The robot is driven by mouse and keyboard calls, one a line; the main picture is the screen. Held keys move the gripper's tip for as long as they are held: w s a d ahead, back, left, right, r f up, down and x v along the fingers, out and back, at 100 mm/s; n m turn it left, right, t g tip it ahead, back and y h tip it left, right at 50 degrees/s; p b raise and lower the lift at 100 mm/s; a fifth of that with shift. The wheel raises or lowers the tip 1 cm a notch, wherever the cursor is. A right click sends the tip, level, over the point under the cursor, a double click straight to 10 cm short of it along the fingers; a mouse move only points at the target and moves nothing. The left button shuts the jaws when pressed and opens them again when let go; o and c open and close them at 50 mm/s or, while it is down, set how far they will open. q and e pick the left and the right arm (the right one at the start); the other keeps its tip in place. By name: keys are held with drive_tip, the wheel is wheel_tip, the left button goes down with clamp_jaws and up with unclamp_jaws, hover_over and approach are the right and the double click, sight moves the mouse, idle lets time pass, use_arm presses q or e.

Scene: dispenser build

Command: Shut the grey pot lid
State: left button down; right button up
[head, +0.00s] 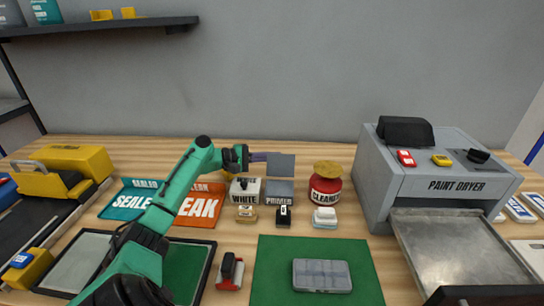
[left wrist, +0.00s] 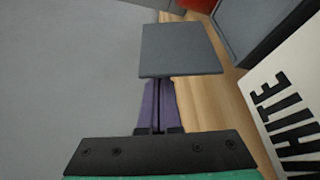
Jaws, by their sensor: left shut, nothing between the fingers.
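The grey pot (head: 279,192), labelled PRIMER, stands on the table between the white pot and the red cleaner jar. Its grey lid (head: 281,165) is raised, a flat square plate standing up above the pot's back. The lid also shows in the left wrist view (left wrist: 180,50), hiding the far ends of my fingers. My left gripper (head: 265,157) is shut and empty, its purple fingers at the lid's left edge. I cannot tell whether they touch it. My right gripper is not in view.
The white pot (head: 245,189) stands close left of the grey pot, below my left gripper. The red cleaner jar (head: 326,184) stands to the right. Small stamps, one of them black (head: 284,215), lie in front. The paint dryer (head: 430,180) fills the right side.

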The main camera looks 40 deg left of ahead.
sight(272, 155)
use_arm(q)
drive_tip(key=shift+s+d+r+m+t, duration=0.2)
drive_tip(key=shift+s+r+m+t, duration=0.15)
drive_tip(key=shift+m, duration=0.35)
drive_tip(key=shift+r+p, duration=0.1)
drive_tip(key=shift+p, duration=0.25)
drive_tip(key=shift+s+d+r+p, duration=0.35)
drive_tip(key=shift+s+r+p, duration=0.1)
drive_tip(key=shift+p, duration=0.35)
drive_tip(key=shift+s+d+r+p, duration=0.25)
drive_tip(key=shift+s+d+p, duration=0.1)
drive_tip(key=shift+p, duration=0.55)
drive_tip(key=s+d+p, duration=0.1)
drive_tip(key=p, duration=0.1)
drive_tip(key=shift+s+r+p, duration=0.1)
drive_tip(key=shift+s+p, duration=0.2)
drive_tip(key=shift+s, duration=0.05)
drive_tip(key=shift+s+d+f+p, duration=0.25)
drive_tip(key=shift+s+d+p, duration=0.35)
drive_tip(key=shift+s+p, duration=0.15)
